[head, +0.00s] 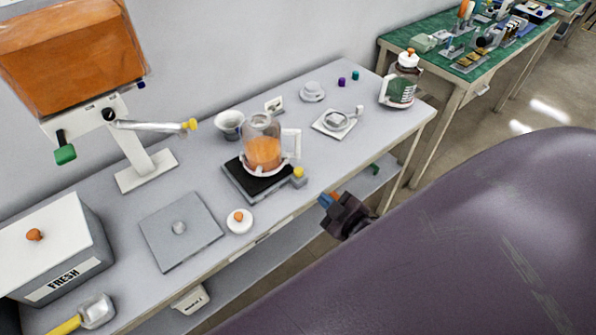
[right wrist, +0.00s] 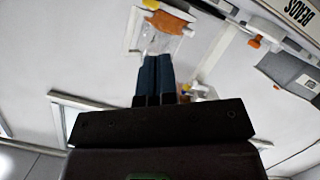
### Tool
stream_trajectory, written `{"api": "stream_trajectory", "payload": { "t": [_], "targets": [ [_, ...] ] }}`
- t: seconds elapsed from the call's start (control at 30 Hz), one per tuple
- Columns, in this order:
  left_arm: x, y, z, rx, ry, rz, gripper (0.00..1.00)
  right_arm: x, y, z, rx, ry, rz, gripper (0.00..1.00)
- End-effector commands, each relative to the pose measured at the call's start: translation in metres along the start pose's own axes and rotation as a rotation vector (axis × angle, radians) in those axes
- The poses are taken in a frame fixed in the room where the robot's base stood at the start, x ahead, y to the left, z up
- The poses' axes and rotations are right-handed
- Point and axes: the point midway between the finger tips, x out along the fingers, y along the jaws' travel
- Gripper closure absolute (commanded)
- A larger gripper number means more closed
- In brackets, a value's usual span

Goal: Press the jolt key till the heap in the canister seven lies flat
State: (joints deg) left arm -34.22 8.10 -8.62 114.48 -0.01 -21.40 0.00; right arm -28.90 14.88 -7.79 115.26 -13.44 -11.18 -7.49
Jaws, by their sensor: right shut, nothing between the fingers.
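A clear canister (head: 263,150) with a white handle holds orange material and stands on a black-topped base (head: 247,184); I cannot read a number on it. The orange surface looks uneven, but its exact shape is not clear. A yellow key (head: 299,172) sits at the base's right front corner. My right gripper (head: 326,200) is shut and empty, in front of the table edge and a little right of the yellow key, apart from it. Its closed fingers (right wrist: 156,78) show in the right wrist view, with the clear canister (right wrist: 160,40) beyond them. My left gripper is not in view.
An orange-filled hopper (head: 75,55) with a lever stands at the left. A white lid (head: 239,221) and a grey plate (head: 180,232) lie left of the base. A second canister (head: 401,82) with green contents stands at the far right end. A FRESH box (head: 60,255) is at left.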

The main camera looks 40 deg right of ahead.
Motion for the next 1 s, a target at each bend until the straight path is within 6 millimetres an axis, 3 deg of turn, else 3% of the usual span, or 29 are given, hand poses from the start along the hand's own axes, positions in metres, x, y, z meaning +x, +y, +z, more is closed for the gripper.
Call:
{"api": "stream_trajectory", "payload": {
  "t": [0.1, 0.2, 0.4, 0.53, 0.73, 0.77, 0.9, 1.0],
  "targets": [
    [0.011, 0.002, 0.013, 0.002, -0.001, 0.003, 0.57, 0.028, 0.032, -0.039, -0.439, 0.241, 0.069, 1.00],
    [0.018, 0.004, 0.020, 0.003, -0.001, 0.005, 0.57, 0.040, 0.045, -0.074, -0.809, 0.439, 0.128, 1.00],
    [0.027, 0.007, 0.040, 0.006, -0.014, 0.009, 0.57, 0.052, 0.046, -0.124, -1.552, 0.817, 0.242, 1.00],
    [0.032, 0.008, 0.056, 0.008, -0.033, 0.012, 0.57, 0.059, 0.038, -0.133, -2.035, 1.051, 0.294, 1.00],
    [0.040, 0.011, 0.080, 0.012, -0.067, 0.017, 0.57, 0.081, 0.043, -0.117, -2.741, 1.362, 0.297, 1.00],
    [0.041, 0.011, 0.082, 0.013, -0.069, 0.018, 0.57, 0.084, 0.046, -0.113, 2.779, -1.372, -0.281, 1.00],
    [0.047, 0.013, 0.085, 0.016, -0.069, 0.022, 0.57, 0.098, 0.063, -0.101, 2.495, -1.202, -0.173, 1.00],
    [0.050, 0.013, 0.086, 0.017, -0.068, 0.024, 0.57, 0.104, 0.074, -0.097, 2.381, -1.131, -0.127, 1.00]
  ]
}}
